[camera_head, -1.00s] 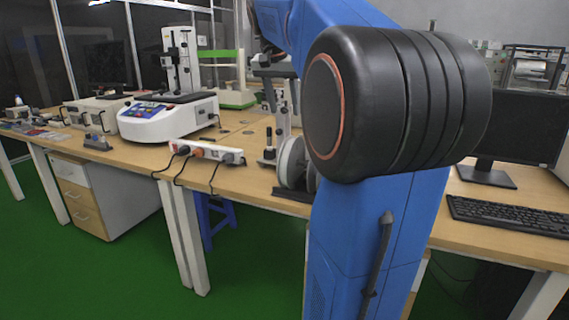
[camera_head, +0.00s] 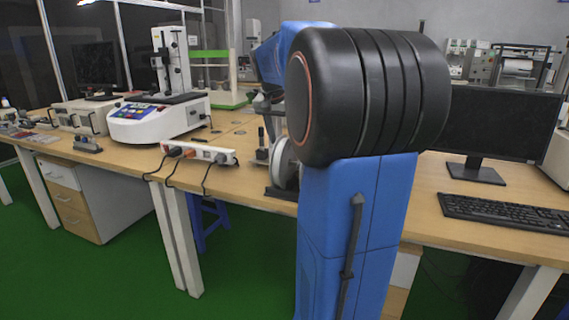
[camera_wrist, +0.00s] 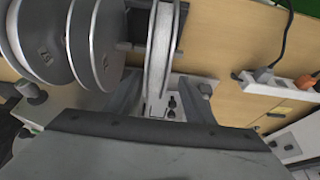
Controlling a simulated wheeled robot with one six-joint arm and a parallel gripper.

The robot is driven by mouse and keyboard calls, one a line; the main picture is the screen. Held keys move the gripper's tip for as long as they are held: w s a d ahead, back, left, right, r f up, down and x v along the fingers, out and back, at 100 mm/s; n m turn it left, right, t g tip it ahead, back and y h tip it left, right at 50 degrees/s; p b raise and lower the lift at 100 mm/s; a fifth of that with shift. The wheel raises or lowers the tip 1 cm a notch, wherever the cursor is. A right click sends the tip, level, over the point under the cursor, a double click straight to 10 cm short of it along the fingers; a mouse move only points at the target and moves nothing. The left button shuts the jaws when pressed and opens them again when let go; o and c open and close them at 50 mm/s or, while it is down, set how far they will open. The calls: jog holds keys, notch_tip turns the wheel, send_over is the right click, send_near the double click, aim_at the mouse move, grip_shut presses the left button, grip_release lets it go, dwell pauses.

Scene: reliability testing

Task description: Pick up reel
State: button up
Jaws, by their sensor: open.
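In the wrist view, a thin pale grey reel (camera_wrist: 160,55) stands edge-on between the two fingers of my gripper (camera_wrist: 165,88). The fingers are apart, one on each side of its lower rim as pictured; I cannot tell whether either touches it. More grey reels (camera_wrist: 90,40) stand in a row just to the left. In the head view, a pale reel (camera_head: 284,160) stands on a dark base at the bench's front edge. My gripper (camera_head: 266,104) is just above it, partly hidden by my blue and black arm, which also hides the other reels.
A white power strip (camera_head: 198,152) with cables lies left of the reel; it also shows in the wrist view (camera_wrist: 265,84). A white test instrument (camera_head: 160,118) stands farther left on the wooden bench (camera_head: 130,160). A monitor (camera_head: 497,128) and keyboard (camera_head: 505,212) are at right.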

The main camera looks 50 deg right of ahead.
aim_at(285, 162)
jog(key=shift+s+x, duration=0.2)
jog(key=shift+x, duration=1.05)
jog(key=shift+s+x, duration=0.15)
jog(key=shift+x, duration=1.05)
jog(key=shift+f, duration=0.1)
grip_shut()
